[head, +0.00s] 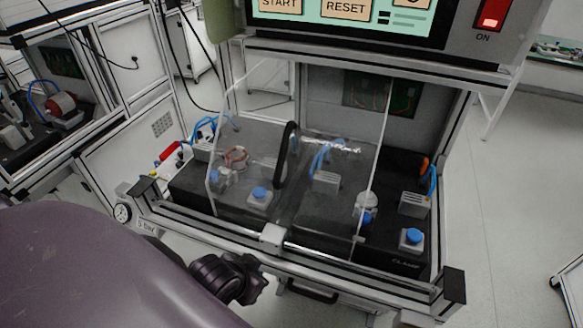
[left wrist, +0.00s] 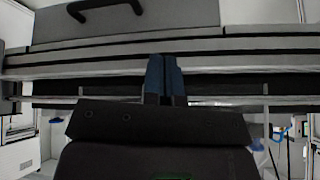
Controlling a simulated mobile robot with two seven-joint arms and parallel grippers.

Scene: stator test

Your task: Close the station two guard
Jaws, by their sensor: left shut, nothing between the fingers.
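The guard (head: 335,125) is a clear panel with a black upright bar handle (head: 287,155) in the head view. It stands across the left and middle of the station's front; the right part is uncovered. A pale block (head: 272,236) sits at its lower edge on the front rail. My left arm's dark wrist part (head: 228,278) is low in front of the rail, apart from the handle. My left gripper (left wrist: 163,78) shows blue fingers shut together and empty in the left wrist view, near grey rails. I cannot read a station number. My right gripper is not in view.
Blue-topped fixtures (head: 411,240) stand on the black bed behind the guard. The screen panel (head: 345,12) overhangs above. The front rail (head: 330,262) crosses below the guard. A drawer handle (head: 312,292) is beneath.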

